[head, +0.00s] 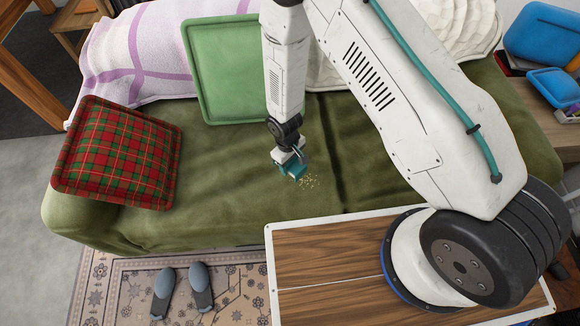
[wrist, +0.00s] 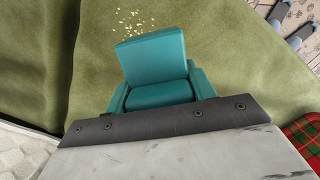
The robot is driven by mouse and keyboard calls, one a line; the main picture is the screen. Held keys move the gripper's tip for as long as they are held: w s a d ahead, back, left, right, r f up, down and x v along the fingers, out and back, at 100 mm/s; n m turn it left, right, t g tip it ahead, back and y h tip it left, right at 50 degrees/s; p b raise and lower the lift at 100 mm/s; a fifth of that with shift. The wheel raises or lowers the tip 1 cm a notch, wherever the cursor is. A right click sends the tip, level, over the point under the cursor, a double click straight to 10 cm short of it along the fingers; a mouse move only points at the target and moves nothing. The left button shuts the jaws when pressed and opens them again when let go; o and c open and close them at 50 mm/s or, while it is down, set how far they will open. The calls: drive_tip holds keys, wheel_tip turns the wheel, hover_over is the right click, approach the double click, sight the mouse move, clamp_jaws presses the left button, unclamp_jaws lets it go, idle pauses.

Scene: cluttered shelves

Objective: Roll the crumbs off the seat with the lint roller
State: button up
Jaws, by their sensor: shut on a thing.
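The crumbs (head: 312,182) are a small patch of pale yellow bits on the green sofa seat (head: 235,165). In the wrist view the crumbs (wrist: 130,20) lie at the top, just beyond the teal tip. My gripper (head: 290,171) points down over the seat, immediately left of the crumbs. It also shows in the wrist view (wrist: 158,75). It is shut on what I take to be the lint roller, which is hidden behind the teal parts. I cannot tell whether it touches the seat.
A red plaid cushion (head: 118,152) lies at the sofa's left end and a green cushion (head: 222,70) leans at the back. A lilac-striped blanket (head: 150,42) covers the backrest. Grey slippers (head: 181,288) lie on the patterned rug (head: 120,285). Blue containers (head: 545,38) stand at right.

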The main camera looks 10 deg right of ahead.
drive_tip(key=shift+s+a+f, duration=0.15)
drive_tip(key=shift+s+f, duration=0.5)
drive_tip(key=shift+f, duration=2.75)
drive_tip(key=shift+f, duration=0.55)
drive_tip(key=shift+d+r, duration=0.1)
drive_tip(key=shift+d, duration=3.3)
drive_tip(key=shift+s, duration=0.1)
drive_tip(key=shift+f, duration=0.2)
wheel_tip(320, 180, up, 7)
